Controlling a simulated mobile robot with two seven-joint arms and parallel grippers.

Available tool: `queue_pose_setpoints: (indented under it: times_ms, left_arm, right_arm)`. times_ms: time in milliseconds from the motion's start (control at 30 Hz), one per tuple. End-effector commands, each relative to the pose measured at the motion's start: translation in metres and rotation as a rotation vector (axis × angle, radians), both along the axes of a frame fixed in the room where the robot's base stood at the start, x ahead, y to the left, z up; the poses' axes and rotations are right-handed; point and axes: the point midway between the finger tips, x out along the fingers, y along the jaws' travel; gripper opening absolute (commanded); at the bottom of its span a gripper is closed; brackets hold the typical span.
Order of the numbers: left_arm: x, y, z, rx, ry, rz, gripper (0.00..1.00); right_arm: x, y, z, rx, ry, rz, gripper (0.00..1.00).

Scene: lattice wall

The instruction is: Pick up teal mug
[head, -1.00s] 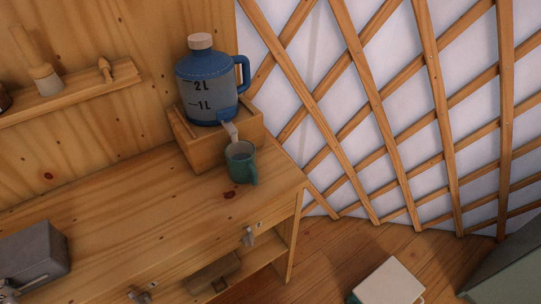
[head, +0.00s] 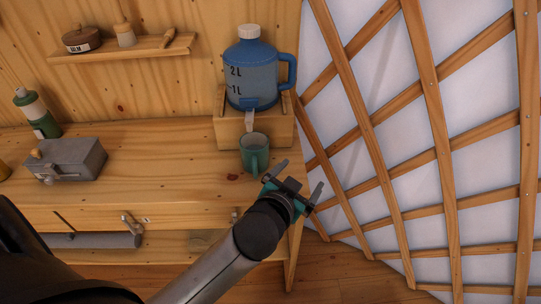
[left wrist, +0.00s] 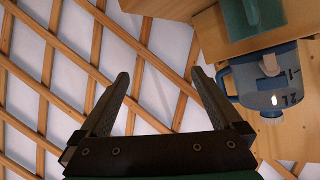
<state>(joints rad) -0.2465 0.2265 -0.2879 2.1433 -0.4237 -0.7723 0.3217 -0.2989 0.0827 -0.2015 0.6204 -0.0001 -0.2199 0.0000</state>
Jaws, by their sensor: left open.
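The teal mug (head: 255,155) stands upright on the wooden desk, just below the spout of the blue water dispenser (head: 252,75). Its handle faces the front. My left gripper (head: 300,178) is open and empty, just right of the mug and in front of it, with its fingers apart from it. In the left wrist view, part of the teal mug (left wrist: 240,15) shows at the top edge, right of the open fingers (left wrist: 160,73). The dispenser appears upside down there. My right gripper is not in view.
The dispenser sits on a wooden stand (head: 228,132) behind the mug. A grey metal box (head: 75,160) and a green bottle (head: 38,115) stand on the desk (head: 160,165) at left. The lattice wall (head: 440,130) rises to the right. The desk left of the mug is clear.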

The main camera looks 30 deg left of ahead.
Motion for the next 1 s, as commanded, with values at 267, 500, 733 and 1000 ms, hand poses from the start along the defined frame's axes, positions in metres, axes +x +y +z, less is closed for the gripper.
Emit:
queue_pose_setpoints:
  times_ms: [267,500,733,1000]
  left_arm:
    - [0.049,-0.067,0.136,0.063,-0.55,-0.286,1.0]
    - [0.023,-0.161,0.211,0.184,-0.909,-0.764,1.0]
    - [-0.024,-0.224,0.192,0.407,-0.961,-1.304,1.0]
    - [-0.035,-0.204,0.102,0.807,-0.569,-1.808,1.0]
  right_arm:
    - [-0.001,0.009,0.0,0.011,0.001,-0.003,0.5]
    - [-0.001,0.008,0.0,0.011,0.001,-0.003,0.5]
    - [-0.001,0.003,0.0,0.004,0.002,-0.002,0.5]
    - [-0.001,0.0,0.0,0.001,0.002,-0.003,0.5]
